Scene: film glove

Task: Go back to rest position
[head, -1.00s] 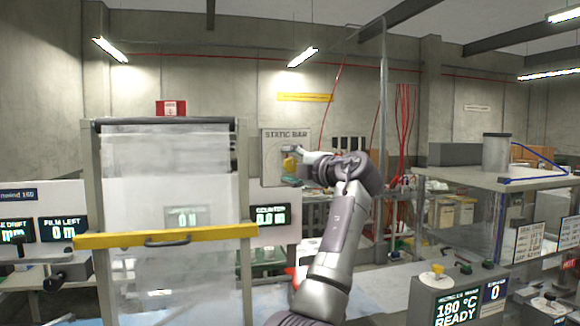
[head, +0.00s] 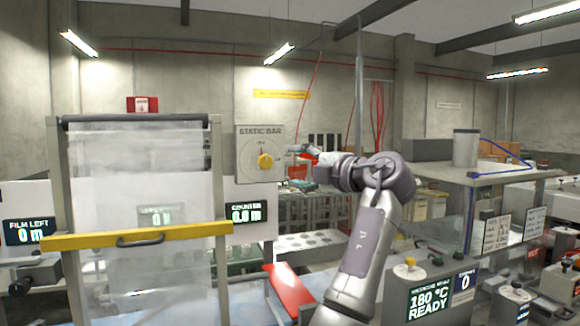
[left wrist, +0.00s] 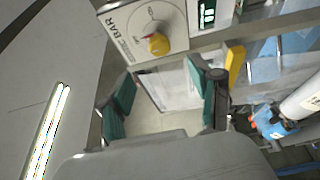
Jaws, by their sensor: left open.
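My left gripper (head: 297,150) is in the upper middle of the head view, just right of the STATIC BAR panel (head: 259,142). The panel carries a round yellow knob (head: 265,161), which is fully visible and apart from the gripper. In the left wrist view my left gripper (left wrist: 160,98) has its teal-padded fingers spread, with nothing between them. The knob also shows there (left wrist: 157,43), beyond the fingers. My right gripper is not seen in the head view.
A film frame with a yellow bar (head: 140,236) stands at left. A control box reading 180 °C READY (head: 428,298) and a glass-sided bench (head: 470,177) are at right. A blue-and-white object (left wrist: 275,122) shows in the wrist view.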

